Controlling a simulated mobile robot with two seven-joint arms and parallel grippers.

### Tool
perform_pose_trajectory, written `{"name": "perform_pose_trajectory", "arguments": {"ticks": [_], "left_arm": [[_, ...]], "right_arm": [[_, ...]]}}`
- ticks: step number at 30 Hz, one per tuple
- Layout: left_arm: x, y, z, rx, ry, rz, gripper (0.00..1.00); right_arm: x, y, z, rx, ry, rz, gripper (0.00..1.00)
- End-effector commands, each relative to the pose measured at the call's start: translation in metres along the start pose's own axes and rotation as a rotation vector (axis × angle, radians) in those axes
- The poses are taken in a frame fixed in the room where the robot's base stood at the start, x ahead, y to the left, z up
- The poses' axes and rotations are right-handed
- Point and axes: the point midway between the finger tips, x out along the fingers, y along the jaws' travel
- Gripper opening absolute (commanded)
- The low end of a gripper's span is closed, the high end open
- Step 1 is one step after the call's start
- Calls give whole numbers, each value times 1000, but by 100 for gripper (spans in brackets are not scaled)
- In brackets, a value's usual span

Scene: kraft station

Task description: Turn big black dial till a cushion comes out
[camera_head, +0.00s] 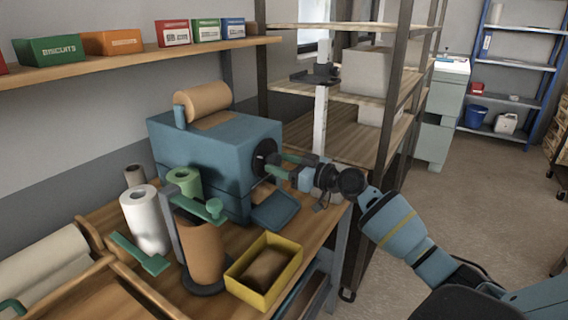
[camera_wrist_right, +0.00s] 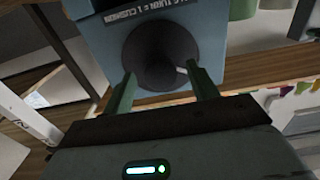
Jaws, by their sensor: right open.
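The blue machine (camera_head: 215,150) stands on the wooden bench with a brown paper roll (camera_head: 207,101) on top. Its big black dial (camera_head: 262,158) is on the right side and also shows in the right wrist view (camera_wrist_right: 160,52), below a label that partly reads "TURN" and "CUSHION". My right gripper (camera_head: 277,167) is open, its green fingers on either side of the dial; in the wrist view (camera_wrist_right: 164,88) I cannot tell whether they touch it. A blue chute (camera_head: 275,211) slopes out below the dial, with a small brown patch (camera_head: 262,193) above it. My left gripper is not in view.
A yellow bin (camera_head: 238,283) with something brown inside stands at the bench's front. A white roll (camera_head: 146,222) and a brown roll on a stand (camera_head: 203,250) are left of it. A wooden shelf rack (camera_head: 342,140) stands close behind my right arm.

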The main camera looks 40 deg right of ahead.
Motion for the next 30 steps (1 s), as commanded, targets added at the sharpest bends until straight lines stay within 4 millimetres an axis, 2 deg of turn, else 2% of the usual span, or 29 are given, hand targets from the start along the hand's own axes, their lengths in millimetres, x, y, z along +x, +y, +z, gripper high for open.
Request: {"name": "perform_pose_trajectory", "arguments": {"ticks": [7,18,30], "left_arm": [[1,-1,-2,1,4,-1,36],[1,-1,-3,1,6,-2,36],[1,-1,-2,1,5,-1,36]], "right_arm": [[1,0,1,0,-1,0,59],[1,0,1,0,-1,-1,14],[1,-1,1,96,0,-1,14]]}}
